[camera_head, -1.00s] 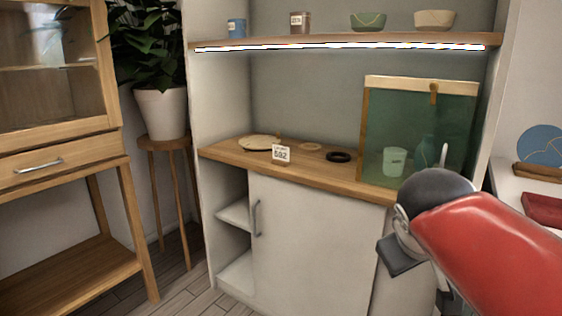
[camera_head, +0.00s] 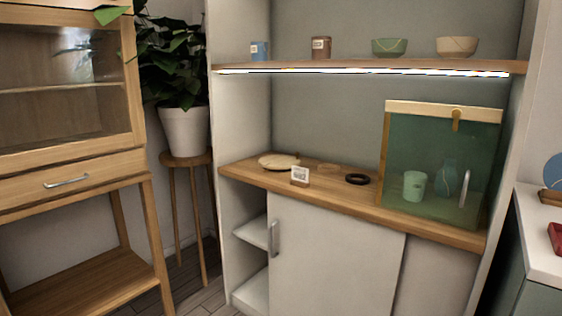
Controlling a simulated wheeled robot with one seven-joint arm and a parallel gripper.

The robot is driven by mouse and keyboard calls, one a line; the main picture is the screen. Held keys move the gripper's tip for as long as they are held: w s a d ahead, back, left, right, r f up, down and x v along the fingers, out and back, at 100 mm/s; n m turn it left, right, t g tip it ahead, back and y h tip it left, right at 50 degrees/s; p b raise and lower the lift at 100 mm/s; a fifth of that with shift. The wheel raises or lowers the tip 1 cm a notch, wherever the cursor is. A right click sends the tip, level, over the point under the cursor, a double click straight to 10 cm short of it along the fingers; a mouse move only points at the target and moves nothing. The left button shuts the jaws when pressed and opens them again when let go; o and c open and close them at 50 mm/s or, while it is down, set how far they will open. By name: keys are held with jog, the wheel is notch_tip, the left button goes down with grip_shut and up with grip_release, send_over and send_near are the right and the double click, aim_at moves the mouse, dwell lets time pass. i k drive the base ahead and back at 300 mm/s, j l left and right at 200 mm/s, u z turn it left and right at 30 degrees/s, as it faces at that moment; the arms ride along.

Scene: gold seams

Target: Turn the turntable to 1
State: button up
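The round light-wood disc (camera_head: 279,161) lies at the back left of the wooden counter and looks like the turntable. A small knob or peg shows at its right edge. No number on it can be read from here. A small white card on a wooden stand (camera_head: 300,176) stands in front of the disc, to its right; its print is too blurred to read now. My gripper is not in view.
A dark ring (camera_head: 357,179) and a flat wooden piece (camera_head: 328,168) lie on the counter (camera_head: 342,195). A green glass case (camera_head: 440,165) with a cup and vase inside stands at right. A lit shelf (camera_head: 380,66) holds cups and bowls above. A plant stool (camera_head: 187,160) stands left.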

aim_at(272, 162)
jog(key=i+j, duration=0.3)
jog(key=i, duration=0.15)
jog(key=i+j, duration=0.25)
jog(key=i, duration=0.25)
